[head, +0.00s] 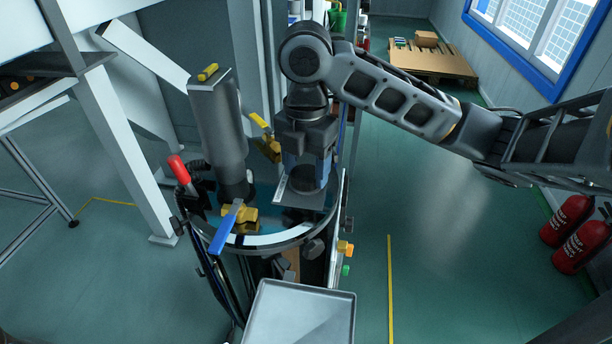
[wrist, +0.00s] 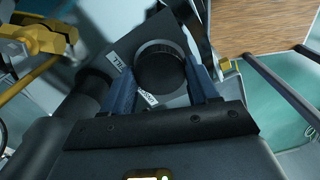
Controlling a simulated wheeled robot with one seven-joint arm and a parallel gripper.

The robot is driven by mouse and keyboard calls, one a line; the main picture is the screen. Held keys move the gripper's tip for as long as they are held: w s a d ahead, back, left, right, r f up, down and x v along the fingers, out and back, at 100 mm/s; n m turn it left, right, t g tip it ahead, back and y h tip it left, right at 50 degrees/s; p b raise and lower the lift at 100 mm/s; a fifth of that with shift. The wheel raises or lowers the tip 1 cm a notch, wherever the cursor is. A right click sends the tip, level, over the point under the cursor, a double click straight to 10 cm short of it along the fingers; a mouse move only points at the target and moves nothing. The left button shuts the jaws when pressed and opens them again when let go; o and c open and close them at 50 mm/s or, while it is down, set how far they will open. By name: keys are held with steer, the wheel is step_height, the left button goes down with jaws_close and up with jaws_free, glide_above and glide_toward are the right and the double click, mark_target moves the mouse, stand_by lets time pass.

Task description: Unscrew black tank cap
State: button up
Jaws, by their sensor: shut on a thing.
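The black tank cap (wrist: 160,68) is round with a ridged rim. It sits on a grey plate marked "FILL" (wrist: 118,58). In the head view the cap (head: 307,180) shows below my gripper, on the plate at the right side of the round panel fixture. My gripper (head: 306,172) points straight down over it. In the wrist view its two blue fingers (wrist: 163,88) stand on either side of the cap, shut on it.
A grey cylinder (head: 217,125), a red-handled lever (head: 179,169) and a blue-handled yellow valve (head: 228,228) stand left of the cap. A second yellow valve (head: 268,145) is behind. An empty grey tray (head: 300,315) is in front. Open floor lies right.

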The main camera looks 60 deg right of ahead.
steer(key=shift+f+n+b, duration=0.15)
steer(key=shift+n+b, duration=0.8)
steer(key=shift+n, duration=0.85)
steer(key=shift+b, duration=0.3)
steer(key=shift+n+b, duration=1.05)
steer(key=shift+n, duration=0.65)
steer(key=shift+n+b, duration=1.1)
steer(key=shift+n, duration=0.6)
